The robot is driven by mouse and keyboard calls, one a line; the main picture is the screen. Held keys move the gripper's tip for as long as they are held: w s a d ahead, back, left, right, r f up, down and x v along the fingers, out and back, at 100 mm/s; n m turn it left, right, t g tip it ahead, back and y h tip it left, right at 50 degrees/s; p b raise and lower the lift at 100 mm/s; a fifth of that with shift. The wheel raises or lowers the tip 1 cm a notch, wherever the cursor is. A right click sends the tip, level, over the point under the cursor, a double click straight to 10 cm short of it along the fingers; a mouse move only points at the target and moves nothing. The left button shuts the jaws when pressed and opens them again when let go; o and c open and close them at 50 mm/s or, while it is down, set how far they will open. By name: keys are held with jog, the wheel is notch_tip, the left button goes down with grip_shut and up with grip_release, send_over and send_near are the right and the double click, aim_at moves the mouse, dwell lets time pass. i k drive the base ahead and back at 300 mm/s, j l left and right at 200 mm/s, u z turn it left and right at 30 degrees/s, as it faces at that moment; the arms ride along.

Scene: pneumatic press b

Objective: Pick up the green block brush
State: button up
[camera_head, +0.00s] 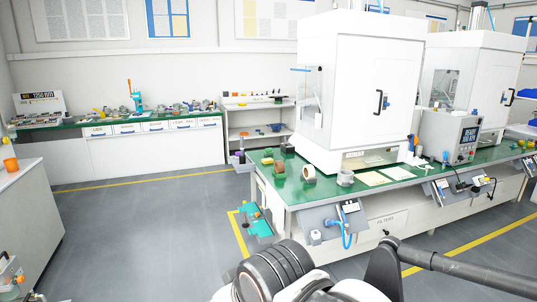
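Parts of my own arm fill the bottom middle and bottom right of the picture, in front of the bench. My gripper's fingers do not show.
A tape roll (309,172) and a grey cup-like part (345,178) stand right of the block. A white press cabinet (350,85) rises behind. Teal parts (258,222) sit low at the bench's left end. Grey floor (150,235) is open on the left.

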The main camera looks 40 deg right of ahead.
aim_at(268, 152)
jog(key=i+l+z, duration=0.1)
jog(key=i, duration=0.7)
jog(key=i+l, duration=0.15)
jog(key=i, duration=0.7)
jog(key=i+z, duration=0.15)
jog(key=i, duration=0.9)
jog(key=i+j+z, duration=0.1)
jog(key=i, duration=1)
jog(key=i+z, duration=0.15)
jog(key=i, duration=0.85)
jog(key=i+j+z, duration=0.2)
jog(key=i, duration=0.75)
jog(key=i+z, duration=0.75)
jog(key=i+j+z, duration=0.1)
jog(key=i+z, duration=0.45)
jog(key=z, duration=0.25)
jog(key=i+z, duration=0.2)
jog(key=z, duration=0.25)
jog(key=i+z, duration=0.15)
jog(key=z, duration=0.3)
